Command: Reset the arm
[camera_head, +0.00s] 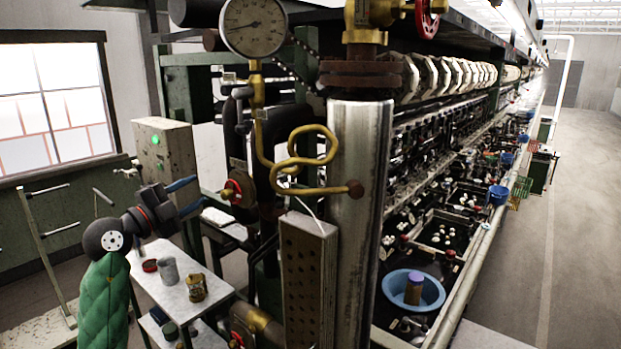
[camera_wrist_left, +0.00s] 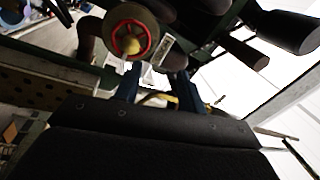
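My left arm comes up from the bottom left in a green quilted sleeve. My left gripper (camera_head: 193,195) is raised above the small white table, beside the grey control box. Its two blue fingers are spread apart with nothing between them. In the left wrist view the fingers of the left gripper (camera_wrist_left: 158,92) also stand apart and empty. My right arm and gripper are not in view.
The white table (camera_head: 183,291) holds a grey cup (camera_head: 168,270) and a brass-coloured canister (camera_head: 196,288). A control box (camera_head: 165,148), a pressure gauge (camera_head: 254,26) and a thick steel pipe (camera_head: 358,220) stand nearby. A blue basin (camera_head: 433,292) sits at right. The aisle is clear.

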